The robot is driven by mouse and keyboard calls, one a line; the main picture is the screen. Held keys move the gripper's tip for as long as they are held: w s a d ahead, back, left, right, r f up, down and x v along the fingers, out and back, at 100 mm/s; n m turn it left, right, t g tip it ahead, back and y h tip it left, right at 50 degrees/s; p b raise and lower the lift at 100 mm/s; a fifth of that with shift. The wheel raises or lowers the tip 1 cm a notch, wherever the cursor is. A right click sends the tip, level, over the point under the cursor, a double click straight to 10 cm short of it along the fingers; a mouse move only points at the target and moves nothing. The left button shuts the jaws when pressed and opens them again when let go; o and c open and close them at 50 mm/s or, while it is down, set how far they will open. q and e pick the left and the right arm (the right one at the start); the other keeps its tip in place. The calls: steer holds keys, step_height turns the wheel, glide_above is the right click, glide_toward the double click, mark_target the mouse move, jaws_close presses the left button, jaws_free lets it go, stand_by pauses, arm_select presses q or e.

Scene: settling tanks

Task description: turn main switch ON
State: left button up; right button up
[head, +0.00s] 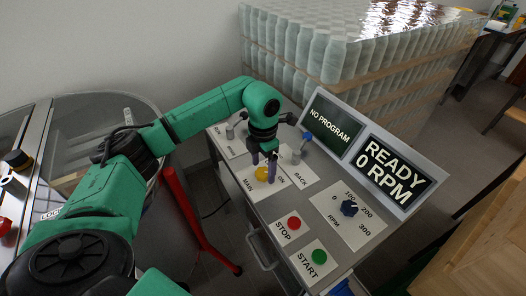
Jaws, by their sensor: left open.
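My left gripper (265,168) points down at the knob. Its jaws are open, with the dark fingers close to the knob and partly covering it. I cannot tell whether they touch it. The gripper hides part of the plate's lettering. The upper display (332,123) reads NO PROGRAM and the lower display (395,172) reads READY 0 RPM. My right gripper is not in view.
Stacked pale bottles (300,50) stand behind. A round tank (95,110) and red stand (190,215) are at left.

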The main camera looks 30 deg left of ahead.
mark_target(263, 172)
arm_select(q)
step_height(263, 172, up, 14)
steer(key=shift+f, duration=0.15)
steer(key=shift+f, duration=0.1)
stand_by(0.3)
